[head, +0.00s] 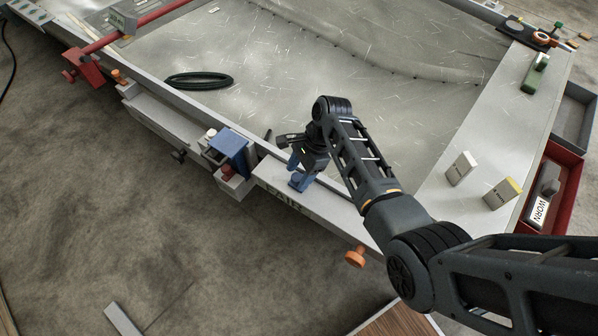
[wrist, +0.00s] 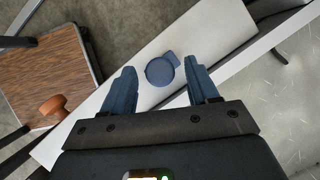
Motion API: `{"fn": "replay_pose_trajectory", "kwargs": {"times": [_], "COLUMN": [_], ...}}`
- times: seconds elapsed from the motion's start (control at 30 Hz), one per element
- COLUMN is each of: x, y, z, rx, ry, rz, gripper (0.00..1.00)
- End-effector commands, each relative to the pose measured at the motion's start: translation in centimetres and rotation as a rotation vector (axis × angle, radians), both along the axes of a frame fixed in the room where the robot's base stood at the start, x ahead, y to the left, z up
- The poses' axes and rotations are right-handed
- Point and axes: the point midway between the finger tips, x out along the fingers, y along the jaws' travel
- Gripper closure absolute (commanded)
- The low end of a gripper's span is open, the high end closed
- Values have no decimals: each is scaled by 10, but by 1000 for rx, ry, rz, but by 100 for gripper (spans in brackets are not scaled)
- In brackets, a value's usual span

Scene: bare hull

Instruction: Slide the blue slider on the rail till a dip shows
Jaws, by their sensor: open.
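A blue block (head: 232,150) sits on the pale rail (head: 170,120) along the table's front edge, left of my gripper in the head view. My gripper (head: 301,172) is open, its blue fingers over the rail section lettered "FAIR". In the wrist view a round blue piece (wrist: 161,71) with a small tab lies on the white strip (wrist: 120,75), beyond and between the fingertips (wrist: 162,82) and apart from both. I cannot tell whether this piece or the block is the slider. My fingers hide part of the rail in the head view. No dip can be made out.
An orange knob (head: 355,257) sticks out below the rail, and a wooden top (head: 400,322) stands near it. Two small blocks (head: 462,168) (head: 503,193) stand on the right ledge beside a red "WORN" bin (head: 571,165).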

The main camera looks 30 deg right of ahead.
Motion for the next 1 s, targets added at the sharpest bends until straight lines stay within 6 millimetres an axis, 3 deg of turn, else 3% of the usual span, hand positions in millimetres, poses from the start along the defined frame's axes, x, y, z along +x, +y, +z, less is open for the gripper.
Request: {"fn": "replay_pose_trajectory", "kwargs": {"times": [0.3, 0.5, 1.0], "x": [-1, -2, -2], "y": [-19, -27, -29], "z": [45, 65, 69], "rx": [-1, 0, 0], "ry": [-2, -1, -1], "rz": [-2, -2, 0], "gripper": [41, 41, 41]}}
